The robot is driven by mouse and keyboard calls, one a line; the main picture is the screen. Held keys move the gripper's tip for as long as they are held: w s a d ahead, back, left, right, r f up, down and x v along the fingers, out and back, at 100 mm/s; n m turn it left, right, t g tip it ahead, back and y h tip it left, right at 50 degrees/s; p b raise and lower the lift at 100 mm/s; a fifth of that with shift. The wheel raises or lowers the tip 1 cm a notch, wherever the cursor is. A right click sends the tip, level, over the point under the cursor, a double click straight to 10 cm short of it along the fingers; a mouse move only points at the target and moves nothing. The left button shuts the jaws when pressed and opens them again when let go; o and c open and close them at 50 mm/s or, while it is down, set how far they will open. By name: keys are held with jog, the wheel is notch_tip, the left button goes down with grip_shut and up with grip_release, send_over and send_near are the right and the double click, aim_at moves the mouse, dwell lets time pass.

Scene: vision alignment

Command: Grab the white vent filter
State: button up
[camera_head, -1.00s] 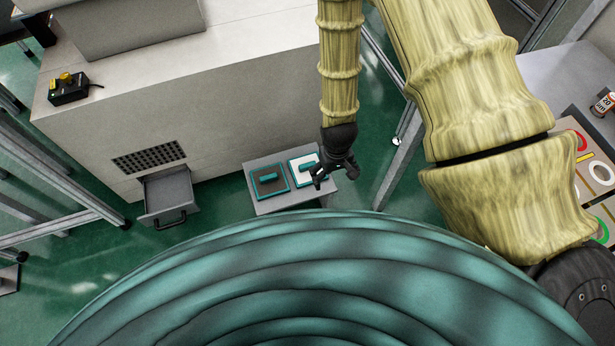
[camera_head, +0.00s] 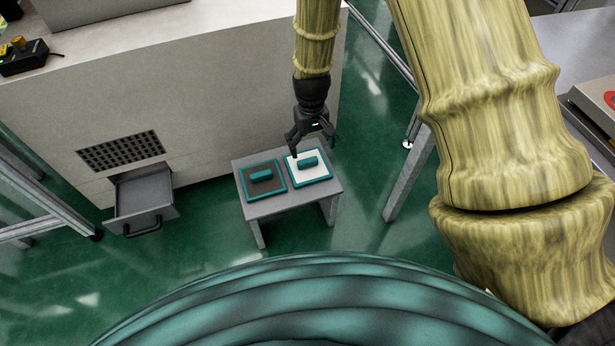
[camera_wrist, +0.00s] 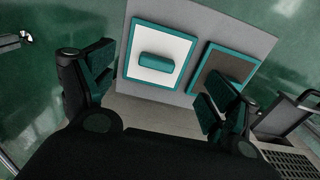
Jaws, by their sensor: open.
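The white vent filter (camera_head: 318,172) is a flat white square with a teal frame and a teal handle on top. It lies on the right part of a small grey table (camera_head: 270,207). In the wrist view the white filter (camera_wrist: 140,72) lies between and ahead of the fingers. My gripper (camera_head: 313,143) is open and empty, just above and behind the white filter in the head view, with its fingers spread. In the wrist view my gripper (camera_wrist: 155,95) has one finger on each side of the picture.
A dark filter (camera_head: 266,188) with a teal frame and handle lies left of the white one; my right-hand finger partly covers it in the wrist view. An open grey drawer (camera_head: 143,200) juts from the pale cabinet (camera_head: 215,110) below a vent grille (camera_head: 120,151).

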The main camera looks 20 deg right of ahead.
aim_at(308, 162)
jog(key=shift+w+a+f+b, duration=0.15)
jog(key=shift+w+f+b, duration=0.15)
jog(key=shift+w+b, duration=0.4)
jog(key=shift+w+a+f+b, duration=0.15)
jog(key=shift+w+f+b, duration=0.15)
jog(key=shift+w+b, duration=0.35)
notch_tip(308, 162, down, 5)
jog(key=shift+s+f+b, duration=0.15)
jog(key=shift+f+b, duration=0.05)
jog(key=shift+b, duration=0.95)
jog(key=shift+d+f+b, duration=0.2)
jog(key=shift+f+b, duration=1.45)
jog(key=shift+f, duration=0.95)
jog(key=shift+r, duration=0.1)
jog(key=c, duration=1.2)
